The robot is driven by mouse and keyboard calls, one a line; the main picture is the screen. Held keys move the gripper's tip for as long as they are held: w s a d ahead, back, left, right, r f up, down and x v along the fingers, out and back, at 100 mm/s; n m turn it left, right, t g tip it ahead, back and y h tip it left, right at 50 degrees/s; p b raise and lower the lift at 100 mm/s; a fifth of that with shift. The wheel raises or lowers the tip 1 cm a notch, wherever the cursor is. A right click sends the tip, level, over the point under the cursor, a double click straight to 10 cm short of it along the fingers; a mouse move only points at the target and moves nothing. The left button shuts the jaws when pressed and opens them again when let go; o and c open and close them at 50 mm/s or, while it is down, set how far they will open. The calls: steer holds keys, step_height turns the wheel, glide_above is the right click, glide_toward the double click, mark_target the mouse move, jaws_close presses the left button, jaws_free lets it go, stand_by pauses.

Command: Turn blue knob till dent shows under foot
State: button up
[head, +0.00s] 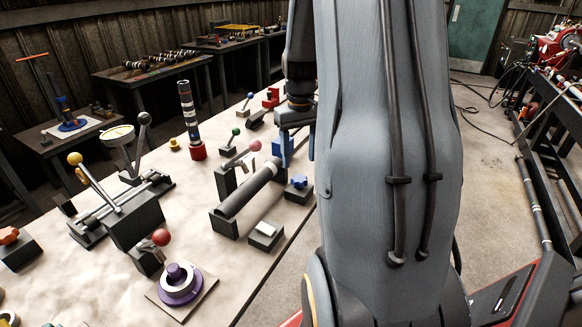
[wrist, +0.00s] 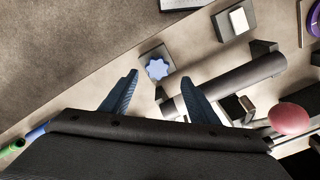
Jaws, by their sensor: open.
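The blue lobed knob (wrist: 157,69) sits on a dark block at the table's edge. In the head view the knob (head: 299,182) is right of the shaft. The dark grey shaft (head: 250,187) lies across supports and also shows in the wrist view (wrist: 235,82). A pink-ball lever (head: 255,146) stands beside the shaft; I cannot make out a foot or a dent. My gripper (wrist: 159,79) is open, with its blue fingers either side of the knob in the picture. It appears above the knob, not touching. In the head view the gripper (head: 284,145) is partly hidden by my arm.
A block with a pale top (head: 265,233) stands near the knob. The red-ball lever (head: 160,238) and purple ring part (head: 178,283) are nearer the front. The table (head: 245,270) edge runs right of the knob, with open floor beyond.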

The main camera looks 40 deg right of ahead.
mark_target(300, 178)
steer(key=shift+w+d+f, duration=0.1)
steer(key=shift+d+f, duration=0.1)
steer(key=shift+d, duration=0.15)
steer(key=shift+f+p, duration=1.05)
steer(key=shift+f, duration=2.65)
steer(key=c, duration=1)
steer(key=shift+c, duration=0.2)
